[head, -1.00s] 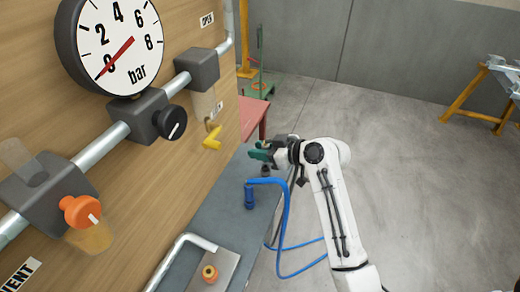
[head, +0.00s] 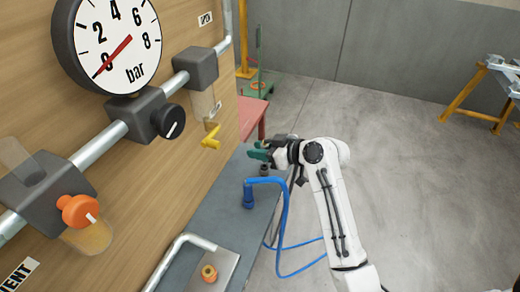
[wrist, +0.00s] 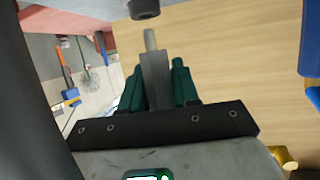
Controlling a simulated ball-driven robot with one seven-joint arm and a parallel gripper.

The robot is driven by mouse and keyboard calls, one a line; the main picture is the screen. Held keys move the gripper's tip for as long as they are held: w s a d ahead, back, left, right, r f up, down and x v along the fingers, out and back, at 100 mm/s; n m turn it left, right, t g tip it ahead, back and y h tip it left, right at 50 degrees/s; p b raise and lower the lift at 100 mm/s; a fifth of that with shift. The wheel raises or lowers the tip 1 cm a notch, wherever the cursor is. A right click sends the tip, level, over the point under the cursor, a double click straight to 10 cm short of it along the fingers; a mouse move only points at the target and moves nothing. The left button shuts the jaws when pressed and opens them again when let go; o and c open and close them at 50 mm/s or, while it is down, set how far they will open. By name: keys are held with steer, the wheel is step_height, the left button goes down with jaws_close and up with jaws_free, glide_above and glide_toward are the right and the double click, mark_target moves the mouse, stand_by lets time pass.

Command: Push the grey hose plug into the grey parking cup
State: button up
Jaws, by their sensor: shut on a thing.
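My gripper (head: 260,152) has green fingers and reaches left over the bench, towards the wooden panel. In the wrist view my gripper (wrist: 158,88) is shut on the grey hose plug (wrist: 156,78). The plug's narrow, lighter tip sticks out past the fingers towards the top of the picture. A dark grey round piece, apparently the parking cup (wrist: 144,8), shows just beyond the tip, with a gap between them in the picture. In the head view a small dark piece (head: 264,169), perhaps the same cup, shows just below the fingers. The plug is hidden there.
A blue plug (head: 248,197) with a blue hose (head: 285,215) stands on the grey bench (head: 222,215) close by. A yellow lever (head: 211,142) sticks out from the wooden panel (head: 175,165). A bent pipe (head: 185,245) and an orange fitting (head: 209,272) are at the near end.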

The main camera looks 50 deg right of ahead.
steer(key=shift+f+b, duration=1.05)
steer(key=shift+f, duration=0.3)
steer(key=o, duration=1.1)
steer(key=b+v, duration=0.1)
steer(key=v, duration=0.9)
steer(key=shift+s+r, duration=0.25)
steer(key=shift+s, duration=0.1)
